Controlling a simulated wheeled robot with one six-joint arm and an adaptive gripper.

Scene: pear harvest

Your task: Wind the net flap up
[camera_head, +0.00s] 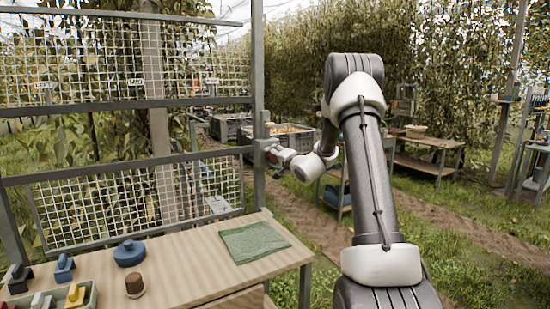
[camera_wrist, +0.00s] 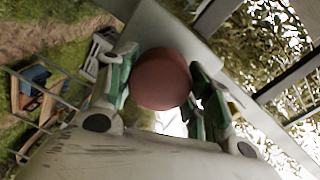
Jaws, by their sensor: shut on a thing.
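A white net panel (camera_head: 135,207) hangs in the lower part of the grey frame at left, its bottom edge near the table. Another net panel (camera_head: 60,68) fills the upper part, with small labels on it. My gripper (camera_head: 272,152) is at the frame's right post (camera_head: 259,100). In the wrist view, a round red-brown knob (camera_wrist: 161,79) sits between the green finger pads of my gripper (camera_wrist: 160,90), which is shut on it. The knob is hidden or too small to tell in the head view, and what it is mounted on is mostly hidden.
Crates (camera_head: 290,138) and a wooden bench (camera_head: 440,142) stand behind.

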